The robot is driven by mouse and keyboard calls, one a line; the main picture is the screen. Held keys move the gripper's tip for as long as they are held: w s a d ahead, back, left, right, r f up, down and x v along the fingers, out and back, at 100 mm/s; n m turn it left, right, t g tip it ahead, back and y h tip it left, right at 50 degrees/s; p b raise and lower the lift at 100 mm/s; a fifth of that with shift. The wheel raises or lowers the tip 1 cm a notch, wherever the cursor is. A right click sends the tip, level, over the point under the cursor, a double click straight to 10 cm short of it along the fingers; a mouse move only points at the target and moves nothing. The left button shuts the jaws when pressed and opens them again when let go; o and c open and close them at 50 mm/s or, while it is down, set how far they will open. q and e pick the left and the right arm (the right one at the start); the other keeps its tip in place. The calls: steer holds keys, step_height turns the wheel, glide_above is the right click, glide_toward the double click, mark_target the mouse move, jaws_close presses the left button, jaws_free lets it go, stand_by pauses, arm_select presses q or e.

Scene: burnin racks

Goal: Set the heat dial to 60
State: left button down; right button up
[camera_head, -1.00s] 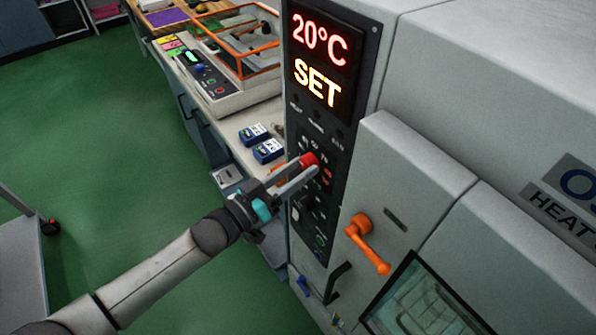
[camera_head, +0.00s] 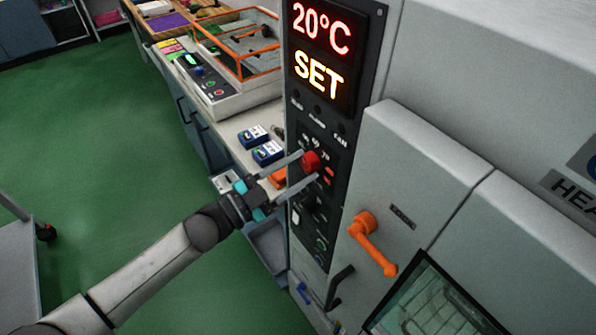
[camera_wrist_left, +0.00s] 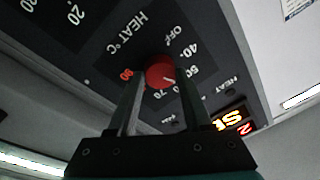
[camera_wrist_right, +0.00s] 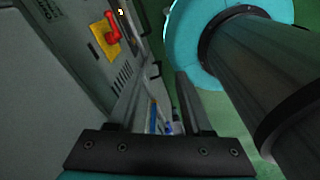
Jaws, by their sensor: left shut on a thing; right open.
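The red heat dial (camera_head: 311,160) sits on the black control panel (camera_head: 320,119) of the grey oven. My left gripper (camera_head: 309,166) is shut on the dial, one finger on each side. In the left wrist view, the red dial (camera_wrist_left: 160,71) is between the fingertips, under "HEAT °C" lettering. Its white mark points to the lower right, toward the stretch between 50 and 70; the right finger partly hides the numbers there. The display (camera_head: 321,55) reads 20°C and SET. My right gripper (camera_wrist_right: 158,70) is open and empty in the right wrist view.
An orange door handle (camera_head: 371,243) sticks out right of the panel. Two blue boxes (camera_head: 268,152) lie on the bench at left, by an orange-framed machine (camera_head: 235,60). A red handle on a yellow plate (camera_wrist_right: 106,36) shows in the right wrist view.

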arm_select(q)
steer(key=m+g+b, duration=0.1)
steer(key=m, duration=0.5)
steer(key=shift+h, duration=0.3)
stand_by(0.4)
steer(key=shift+c, duration=1.7)
jaws_free()
steer(key=shift+a, duration=0.15)
steer(key=b+v, duration=0.2)
steer(key=v, duration=1.3)
steer(key=shift+f, duration=0.1)
